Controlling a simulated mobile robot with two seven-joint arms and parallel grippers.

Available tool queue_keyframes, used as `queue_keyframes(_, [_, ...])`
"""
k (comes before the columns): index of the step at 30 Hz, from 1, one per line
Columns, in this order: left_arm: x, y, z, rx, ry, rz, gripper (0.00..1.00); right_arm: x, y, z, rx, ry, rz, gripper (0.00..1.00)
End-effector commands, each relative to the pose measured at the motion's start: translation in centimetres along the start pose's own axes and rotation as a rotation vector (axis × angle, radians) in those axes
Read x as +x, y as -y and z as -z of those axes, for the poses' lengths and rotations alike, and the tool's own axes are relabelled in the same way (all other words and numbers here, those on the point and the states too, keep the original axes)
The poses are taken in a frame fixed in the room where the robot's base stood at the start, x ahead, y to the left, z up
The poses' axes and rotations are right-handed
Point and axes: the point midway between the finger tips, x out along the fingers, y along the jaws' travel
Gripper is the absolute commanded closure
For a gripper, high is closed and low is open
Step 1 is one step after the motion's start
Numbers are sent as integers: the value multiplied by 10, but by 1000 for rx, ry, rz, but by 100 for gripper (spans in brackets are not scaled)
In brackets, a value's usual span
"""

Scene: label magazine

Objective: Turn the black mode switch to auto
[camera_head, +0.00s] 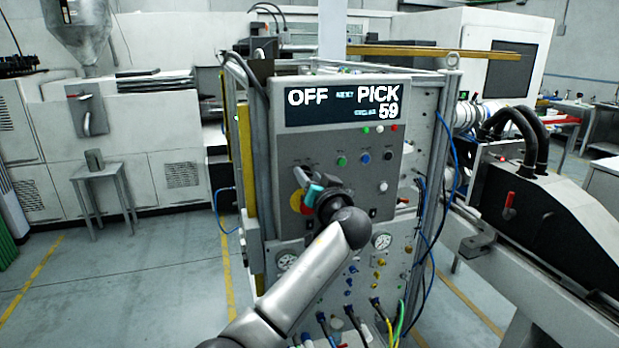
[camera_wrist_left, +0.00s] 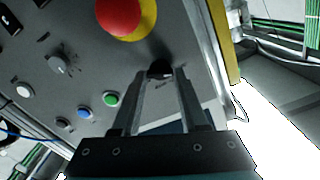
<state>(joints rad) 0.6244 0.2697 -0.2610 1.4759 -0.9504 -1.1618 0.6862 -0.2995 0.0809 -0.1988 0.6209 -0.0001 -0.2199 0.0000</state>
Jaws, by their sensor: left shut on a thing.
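The grey control panel (camera_head: 330,145) stands in front of me in the head view. Its display (camera_head: 342,105) reads OFF on the left and PICK on the right, with 59 below. My left gripper (camera_head: 300,176) reaches the panel's left part. In the left wrist view my left gripper (camera_wrist_left: 160,78) has its two fingers on the small black mode switch (camera_wrist_left: 160,68), shut on it at the fingertips. The switch is mostly hidden in the head view, and I cannot read its pointer direction. My right gripper is not in view.
A red stop button (camera_wrist_left: 118,14) on a yellow disc sits close to the fingers. Green (camera_wrist_left: 110,99), blue (camera_wrist_left: 84,112) and white (camera_wrist_left: 24,90) buttons and a grey knob (camera_wrist_left: 60,64) are on the same panel. Gauges (camera_head: 381,240) and hoses lie below.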

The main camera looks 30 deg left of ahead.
Motion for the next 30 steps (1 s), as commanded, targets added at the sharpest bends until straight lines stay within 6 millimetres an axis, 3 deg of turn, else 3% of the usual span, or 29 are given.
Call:
queue_keyframes(9, [0, 0, 0, 0, 0, 0, 100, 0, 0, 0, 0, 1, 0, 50])
queue_keyframes(20, [0, 0, 0, 29, 1, 0, 100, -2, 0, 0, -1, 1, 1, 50])
queue_keyframes(30, [0, 0, 2, 236, 1, 0, 100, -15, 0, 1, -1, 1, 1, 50])
